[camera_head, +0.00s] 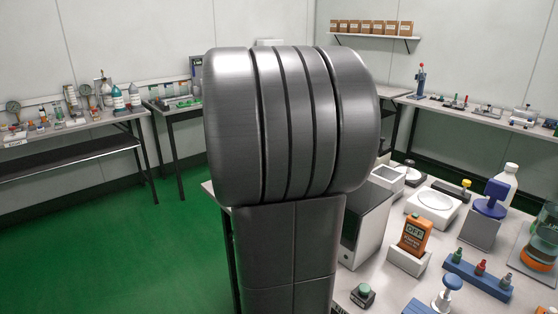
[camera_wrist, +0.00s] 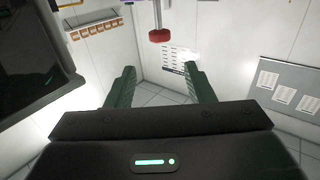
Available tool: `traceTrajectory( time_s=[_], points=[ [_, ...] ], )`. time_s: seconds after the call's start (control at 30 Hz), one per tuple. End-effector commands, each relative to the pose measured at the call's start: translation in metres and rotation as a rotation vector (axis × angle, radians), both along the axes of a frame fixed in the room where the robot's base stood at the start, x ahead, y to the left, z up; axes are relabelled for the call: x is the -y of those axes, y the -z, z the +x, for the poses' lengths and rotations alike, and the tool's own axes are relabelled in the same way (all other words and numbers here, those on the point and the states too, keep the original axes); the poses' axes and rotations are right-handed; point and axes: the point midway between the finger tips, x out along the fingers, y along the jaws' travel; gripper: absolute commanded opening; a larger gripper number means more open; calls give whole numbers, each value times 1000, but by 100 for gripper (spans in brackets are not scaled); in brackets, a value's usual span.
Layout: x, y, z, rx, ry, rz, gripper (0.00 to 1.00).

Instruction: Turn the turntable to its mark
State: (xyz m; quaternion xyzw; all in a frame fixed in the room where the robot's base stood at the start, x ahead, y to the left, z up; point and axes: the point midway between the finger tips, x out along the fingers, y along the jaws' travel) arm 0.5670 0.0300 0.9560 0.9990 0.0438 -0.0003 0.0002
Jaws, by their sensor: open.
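No turntable or mark can be made out for certain. In the head view, a white unit with a round, shallow top (camera_head: 433,201) stands on the right-hand bench; I cannot tell whether it turns. An orange handheld tester (camera_head: 414,235) with a small display reading "OFF" stands in a white holder (camera_head: 408,261) in front of it. My gripper (camera_wrist: 162,85) shows in the wrist view with its two green fingers wide apart and nothing between them. It is hidden in the head view, where my grey arm covers the middle.
A red knob (camera_wrist: 160,35) on a stem shows beyond the fingers, and a dark panel (camera_wrist: 35,50) fills the left of the wrist view. The green floor at left is clear.

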Motion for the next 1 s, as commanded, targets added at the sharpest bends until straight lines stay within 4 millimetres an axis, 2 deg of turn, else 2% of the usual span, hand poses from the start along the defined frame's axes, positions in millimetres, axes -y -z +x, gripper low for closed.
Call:
traceTrajectory(
  time_s=[0.03, 0.13, 0.23, 0.4, 0.5, 0.6, 0.8, 1.0],
  points=[
    [-1, 0, 1, -4, -3, -3, 38],
    [-11, 3, 5, -37, -33, -35, 18],
    [-34, 13, 14, -115, -104, -120, 0],
    [-89, 47, 26, -332, -301, -387, 0],
    [-116, 70, 26, -466, -424, -583, 0],
    [-134, 91, 21, -594, -539, -790, 0],
    [-146, 116, 6, -838, -727, -1224, 0],
    [-142, 110, -3, -1074, -839, -1667, 0]
  ],
)
